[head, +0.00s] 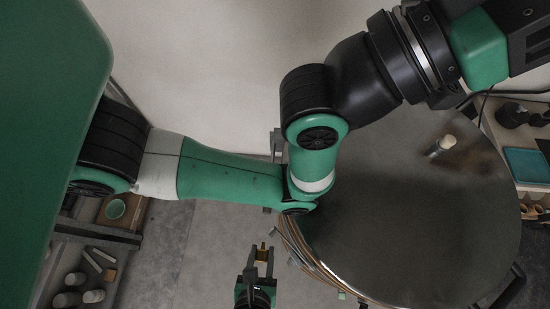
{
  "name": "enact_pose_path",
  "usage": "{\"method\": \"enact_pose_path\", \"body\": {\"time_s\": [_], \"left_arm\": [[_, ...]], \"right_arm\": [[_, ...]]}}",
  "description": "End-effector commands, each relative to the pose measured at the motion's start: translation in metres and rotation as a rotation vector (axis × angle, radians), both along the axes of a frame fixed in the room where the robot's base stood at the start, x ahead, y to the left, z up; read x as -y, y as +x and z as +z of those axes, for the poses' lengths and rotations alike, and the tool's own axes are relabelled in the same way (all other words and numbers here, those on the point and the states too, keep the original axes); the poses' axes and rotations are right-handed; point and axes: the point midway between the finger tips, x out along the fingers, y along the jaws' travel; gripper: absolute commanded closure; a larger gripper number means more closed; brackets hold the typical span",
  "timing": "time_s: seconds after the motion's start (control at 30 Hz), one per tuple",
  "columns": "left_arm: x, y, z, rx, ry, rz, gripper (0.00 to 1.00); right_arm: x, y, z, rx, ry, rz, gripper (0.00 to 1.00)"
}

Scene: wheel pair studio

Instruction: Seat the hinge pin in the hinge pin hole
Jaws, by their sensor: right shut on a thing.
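My right gripper (261,262) shows at the bottom centre of the head view, its fingers pointing up the picture. It is shut on a small brass-brown piece, which looks like the hinge pin (263,250). The piece is small and partly covered by the fingers. The gripper is over the grey floor, apart from and left of the large round table's edge. I cannot make out the hinge pin hole. My left gripper does not show.
A large round dark-topped table (410,240) fills the right side. A small cream cylinder (447,142) stands on it. A shelf with a teal tray (526,165) is at the far right.

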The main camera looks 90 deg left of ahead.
Motion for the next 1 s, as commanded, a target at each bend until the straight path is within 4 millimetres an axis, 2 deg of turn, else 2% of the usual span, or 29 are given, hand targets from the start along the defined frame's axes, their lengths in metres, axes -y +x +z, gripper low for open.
{"method": "enact_pose_path", "body": {"time_s": [0.33,0.73,1.0], "left_arm": [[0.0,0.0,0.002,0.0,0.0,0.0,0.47],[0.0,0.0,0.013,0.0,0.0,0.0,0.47],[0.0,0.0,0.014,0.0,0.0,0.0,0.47]], "right_arm": [[-0.004,0.001,0.002,0.001,0.0,0.001,1.0],[-0.045,0.008,0.002,0.002,0.001,0.001,1.0],[-0.056,0.009,0.001,0.0,0.001,-0.001,1.0]]}}
